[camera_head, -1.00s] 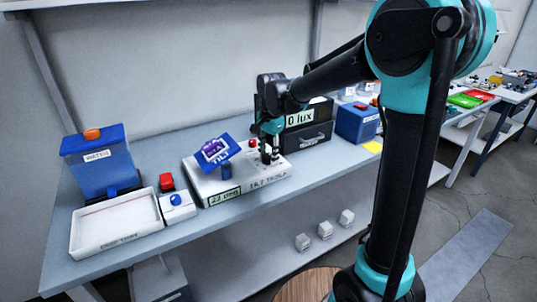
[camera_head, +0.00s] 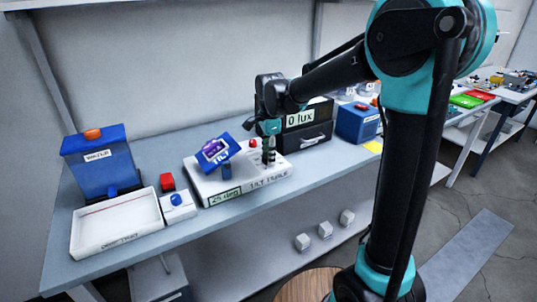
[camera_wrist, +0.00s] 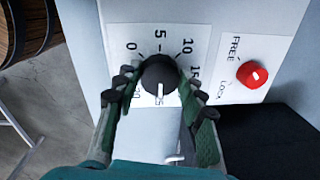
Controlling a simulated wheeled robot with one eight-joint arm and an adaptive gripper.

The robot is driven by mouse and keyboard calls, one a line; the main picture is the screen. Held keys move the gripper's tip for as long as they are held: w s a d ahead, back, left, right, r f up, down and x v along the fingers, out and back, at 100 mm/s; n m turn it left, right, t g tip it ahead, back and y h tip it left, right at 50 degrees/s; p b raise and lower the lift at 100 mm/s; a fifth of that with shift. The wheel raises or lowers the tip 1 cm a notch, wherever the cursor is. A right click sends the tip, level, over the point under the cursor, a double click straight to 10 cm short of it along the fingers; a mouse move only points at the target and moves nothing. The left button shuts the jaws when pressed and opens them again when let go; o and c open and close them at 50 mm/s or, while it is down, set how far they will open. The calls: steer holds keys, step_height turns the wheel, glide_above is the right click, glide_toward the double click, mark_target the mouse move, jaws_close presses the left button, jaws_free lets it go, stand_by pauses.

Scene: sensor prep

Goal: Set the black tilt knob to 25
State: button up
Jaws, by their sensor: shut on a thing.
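The black tilt knob (camera_wrist: 158,73) shows in the wrist view on a white dial plate (camera_wrist: 120,50) with printed numbers. Its white pointer line points down the picture, at the number 25. My gripper (camera_wrist: 160,88) is around the knob, one finger on each side, shut on it. In the head view my gripper (camera_head: 268,150) reaches down to the right end of the white tilt table base (camera_head: 255,187) and hides the knob. The base's green display (camera_head: 225,197) reads 25 deg. A tilted blue plate (camera_head: 216,150) stands on the base.
A red knob (camera_wrist: 252,74) marked FREE and LOCK sits right of the dial. The dark 0 lux box (camera_head: 305,138) stands close behind my gripper. A white tray (camera_head: 115,222), red block (camera_head: 167,181) and blue-buttoned box (camera_head: 178,206) lie to the left.

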steer(key=o, duration=1.2)
steer(key=shift+c, duration=0.2)
step_height(320, 180, up, 12)
steer(key=shift+s+d, duration=0.15)
steer(key=shift+s, duration=0.2)
steer(key=s+d+f+n, duration=0.2)
steer(key=d+f, duration=0.1)
steer(key=d, duration=0.1)
steer(key=s+d+f+n+t, duration=0.1)
steer(key=s+d+f+n, duration=0.1)
steer(key=d+f, duration=0.2)
steer(key=s+d+f+n, duration=0.1)
steer(key=d+f+n, duration=0.1)
steer(key=d+f, duration=0.2)
steer(key=shift+s+d+t, duration=0.3)
steer(key=shift+s+d, duration=0.1)
steer(key=shift+d, duration=0.4)
steer(key=s+d+f+n+t, duration=0.1)
steer(key=s+d+f+n, duration=0.6)
steer(key=s+d+f, duration=0.3)
step_height(320, 180, down, 2)
steer(key=s, duration=0.3)
steer(key=shift+t, duration=0.4)
